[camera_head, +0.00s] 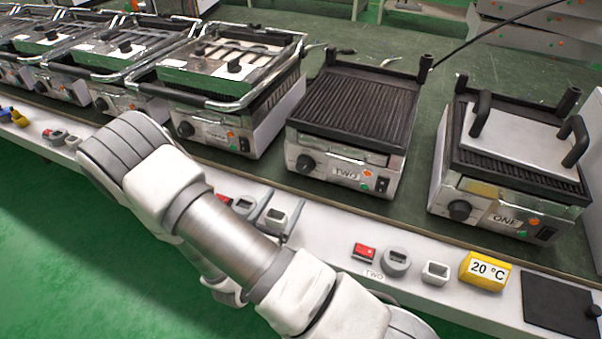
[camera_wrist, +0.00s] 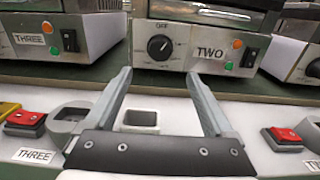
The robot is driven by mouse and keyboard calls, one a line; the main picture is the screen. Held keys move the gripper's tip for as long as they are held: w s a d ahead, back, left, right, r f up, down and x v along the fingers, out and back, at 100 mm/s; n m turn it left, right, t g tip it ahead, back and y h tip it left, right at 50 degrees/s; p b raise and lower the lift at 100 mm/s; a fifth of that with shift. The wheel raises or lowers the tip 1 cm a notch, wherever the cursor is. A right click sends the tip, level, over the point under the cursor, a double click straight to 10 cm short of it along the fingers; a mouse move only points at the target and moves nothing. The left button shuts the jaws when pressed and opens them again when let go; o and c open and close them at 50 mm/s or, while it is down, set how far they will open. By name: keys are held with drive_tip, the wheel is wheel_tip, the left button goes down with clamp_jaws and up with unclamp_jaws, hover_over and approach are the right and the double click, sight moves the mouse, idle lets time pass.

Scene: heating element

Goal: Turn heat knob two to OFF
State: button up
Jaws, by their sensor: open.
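Grill TWO (camera_head: 352,115) stands on the bench with a black ribbed top. Its black round heat knob (camera_head: 305,163) is on the front panel, left of the TWO label. In the wrist view the knob (camera_wrist: 159,47) has a scale around it and a mark above. A light line shows on its face, but I cannot read its setting surely. My gripper (camera_wrist: 158,73) is open and empty. Its fingers point at the panel, one to each side of the knob in the picture, with a gap before the knob.
Grill ONE (camera_head: 515,150) with a plate on top stands to the right. Grill THREE (camera_wrist: 62,35) is to the left. A white ledge in front carries a red switch (camera_head: 364,252), grey holders (camera_head: 396,262) and a yellow 20 °C display (camera_head: 485,270). An orange and a green light sit beside the TWO label.

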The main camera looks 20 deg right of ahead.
sight(303, 170)
drive_tip(key=b+x, duration=0.2)
drive_tip(key=x, duration=0.9)
drive_tip(key=shift+w+d, duration=0.25)
drive_tip(key=shift+c, duration=0.3)
drive_tip(key=c, duration=1.3)
drive_tip(key=shift+p, duration=0.35)
drive_tip(key=shift+r+n+p, duration=0.15)
drive_tip(key=shift+n+p, duration=0.85)
drive_tip(key=shift+n, duration=0.1)
drive_tip(key=shift+s+n+p, duration=0.1)
drive_tip(key=shift+n+p, duration=1.5)
drive_tip(key=shift+n, duration=0.2)
drive_tip(key=shift+f, duration=0.25)
